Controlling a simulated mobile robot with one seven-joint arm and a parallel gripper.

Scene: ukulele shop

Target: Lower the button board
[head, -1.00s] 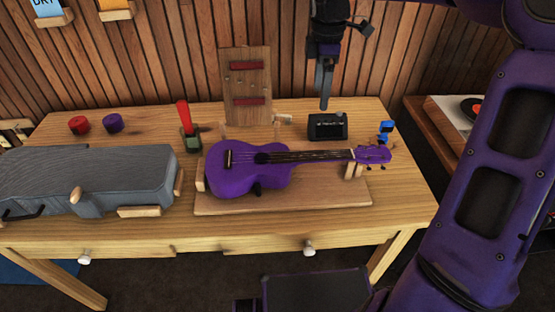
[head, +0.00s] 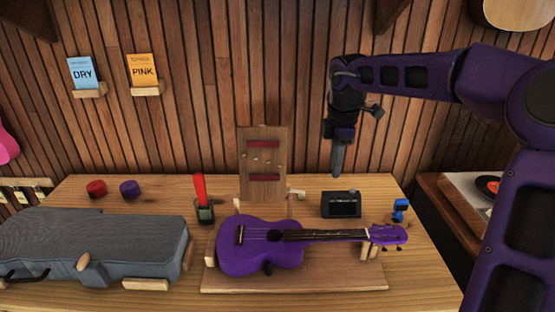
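The button board (head: 281,164) is a wooden panel standing upright at the back of the table. It has two red strips and a row of small pale buttons between them. A small light peg (head: 296,194) sticks out at its lower right. A purple ukulele (head: 258,250) lies in front on a wooden base (head: 300,280), its neck to the right. My gripper (head: 338,172) points down, right of the board and above a small black box (head: 341,204), apart from both. Its fingers are seen edge-on, so I cannot tell whether they are open; no held thing shows.
A grey case (head: 90,245) fills the table's left side. Red (head: 96,189) and purple (head: 130,189) round pieces lie behind it. A red-handled tool stands in a dark green holder (head: 205,212). A blue clip-like item (head: 400,210) is at right. DRY and PINK cards hang on the wall.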

